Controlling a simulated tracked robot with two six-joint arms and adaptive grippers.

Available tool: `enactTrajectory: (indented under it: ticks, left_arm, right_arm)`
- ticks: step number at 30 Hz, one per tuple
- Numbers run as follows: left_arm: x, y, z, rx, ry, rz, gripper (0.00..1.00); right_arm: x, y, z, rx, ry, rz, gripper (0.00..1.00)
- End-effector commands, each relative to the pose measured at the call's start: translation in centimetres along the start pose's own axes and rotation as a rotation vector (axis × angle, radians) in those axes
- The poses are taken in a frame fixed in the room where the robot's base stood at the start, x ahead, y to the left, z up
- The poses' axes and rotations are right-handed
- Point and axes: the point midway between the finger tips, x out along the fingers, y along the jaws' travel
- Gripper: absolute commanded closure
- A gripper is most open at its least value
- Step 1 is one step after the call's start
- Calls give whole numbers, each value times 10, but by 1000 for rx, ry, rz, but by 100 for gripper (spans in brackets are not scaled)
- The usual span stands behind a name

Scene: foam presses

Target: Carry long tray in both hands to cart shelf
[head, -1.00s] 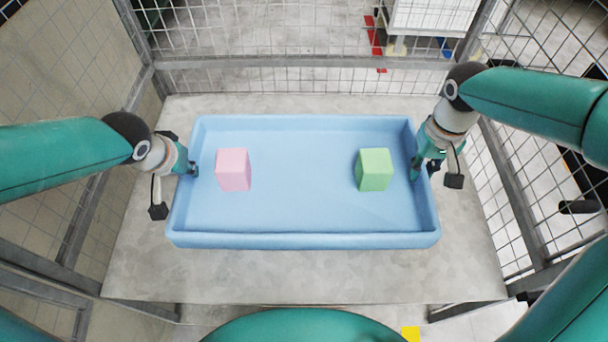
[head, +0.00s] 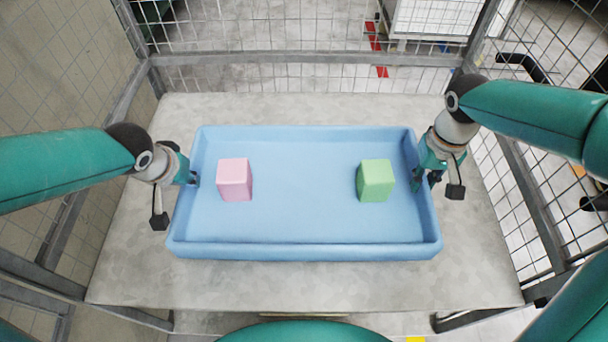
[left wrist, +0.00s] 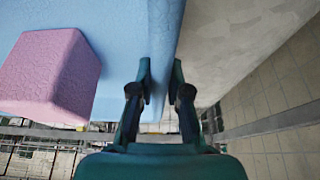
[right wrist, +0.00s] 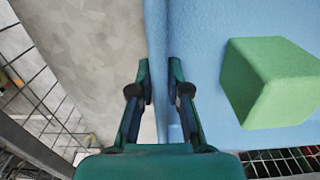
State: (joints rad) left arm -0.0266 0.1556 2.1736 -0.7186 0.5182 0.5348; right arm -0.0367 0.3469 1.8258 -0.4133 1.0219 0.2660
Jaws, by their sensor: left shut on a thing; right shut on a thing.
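The long blue tray (head: 300,250) lies level in the head view above or on the grey shelf surface; I cannot tell whether it touches. A pink block (head: 234,180) stands in its left part and a green block (head: 375,181) in its right part. My left gripper (head: 192,180) is shut on the tray's left wall, with a finger on each side of it in the left wrist view (left wrist: 160,85). My right gripper (head: 418,182) is shut on the right wall, which also shows between the fingers in the right wrist view (right wrist: 160,85).
The grey surface (head: 300,283) extends bare around the tray on all sides. Wire mesh panels (head: 300,72) with metal posts enclose it at the back and sides. A white cart-like object (head: 432,20) stands beyond the back mesh.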

Motion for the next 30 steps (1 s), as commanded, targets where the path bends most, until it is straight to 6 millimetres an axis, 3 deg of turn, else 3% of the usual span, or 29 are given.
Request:
enactTrajectory:
  ticks: [26,27,30]
  left_arm:
    - [48,0,20,0,1,1,100]
    - [44,0,18,0,1,1,79]
    - [44,0,18,0,0,1,62]
  right_arm:
    - [52,-1,0,0,0,-1,100]
    - [48,-1,0,0,1,-1,79]
    - [47,-1,0,-1,0,-1,62]
